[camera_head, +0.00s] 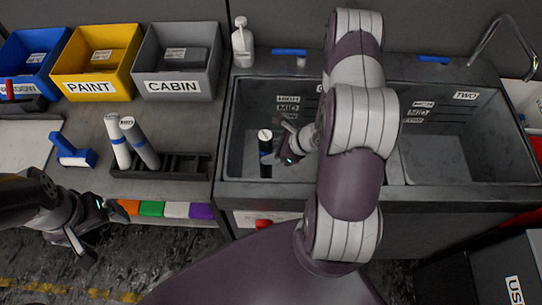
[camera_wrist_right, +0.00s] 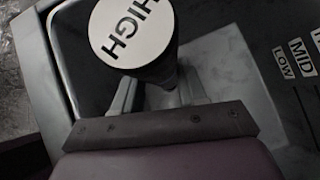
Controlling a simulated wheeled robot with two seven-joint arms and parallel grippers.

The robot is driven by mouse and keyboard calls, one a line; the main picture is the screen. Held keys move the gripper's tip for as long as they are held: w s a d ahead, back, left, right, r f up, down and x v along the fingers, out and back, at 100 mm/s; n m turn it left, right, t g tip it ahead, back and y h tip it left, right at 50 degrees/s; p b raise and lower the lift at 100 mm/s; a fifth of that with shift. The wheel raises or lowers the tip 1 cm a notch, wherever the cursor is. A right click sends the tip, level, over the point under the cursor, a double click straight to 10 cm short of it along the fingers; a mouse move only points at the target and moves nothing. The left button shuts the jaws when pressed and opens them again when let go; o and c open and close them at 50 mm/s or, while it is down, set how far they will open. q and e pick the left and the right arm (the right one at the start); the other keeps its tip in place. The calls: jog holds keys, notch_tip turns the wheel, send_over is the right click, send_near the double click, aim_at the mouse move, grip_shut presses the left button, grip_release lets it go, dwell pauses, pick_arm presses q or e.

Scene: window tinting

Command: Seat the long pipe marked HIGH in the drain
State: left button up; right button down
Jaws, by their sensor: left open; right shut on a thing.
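The pipe marked HIGH (camera_head: 266,148) is dark with a white top and a blue band, and stands about upright in the left sink basin (camera_head: 235,150). Its round white end with the word HIGH (camera_wrist_right: 130,32) fills the upper part of the right wrist view. My right gripper (camera_head: 279,156) reaches into the basin from the right and is shut on this pipe. The drain is hidden, so I cannot tell whether the pipe's lower end is in it. My left gripper (camera_head: 90,236) is open and empty, low at the left in front of the bench.
A white pipe (camera_head: 117,142) and a grey pipe (camera_head: 140,145) stand in a black rack (camera_head: 188,167) left of the sink. Level marks (camera_wrist_right: 300,58) are on the basin wall. A soap bottle (camera_head: 242,45) stands behind. The right basin (camera_head: 445,155) is empty.

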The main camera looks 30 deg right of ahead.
aim_at(271, 167)
jog(key=shift+a+r, duration=0.1)
notch_tip(271, 167, down, 6)
jog(key=b, duration=0.6)
jog(key=shift+r, duration=0.1)
jog(key=shift+b, duration=0.3)
dwell(1.4)
jog(key=shift+f+b, duration=1.9)
jog(key=c, duration=0.5)
grip_release()
jog(key=shift+c, duration=0.2)
jog(key=p+v, duration=0.1)
jog(key=v, duration=1.1)
jog(key=shift+s+r, duration=0.2)
jog(key=shift+s, duration=0.1)
